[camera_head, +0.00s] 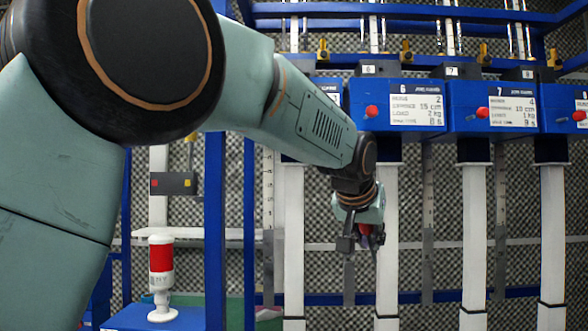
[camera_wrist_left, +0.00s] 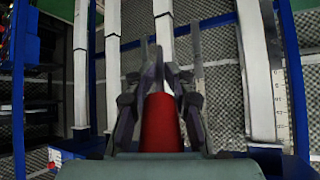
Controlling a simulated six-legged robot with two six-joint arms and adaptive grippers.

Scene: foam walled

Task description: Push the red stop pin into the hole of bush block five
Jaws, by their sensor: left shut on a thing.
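My left gripper (camera_head: 362,238) hangs low in front of the white posts, below the row of blue blocks. It is shut on the red stop pin (camera_head: 366,232). In the left wrist view the red pin (camera_wrist_left: 161,122) lies between the dark fingers of the gripper (camera_wrist_left: 156,85). The edge of a blue block with a white label (camera_head: 331,92) shows left of block 6; my left arm hides most of it, and its number and hole cannot be read. The right gripper is not in view.
Blue block 6 (camera_head: 398,104) and block 7 (camera_head: 492,106) carry red pins and white labels. White posts (camera_head: 475,220) stand below them. A red and white lamp (camera_head: 161,270) stands at lower left. A blue upright (camera_head: 214,200) is behind my arm.

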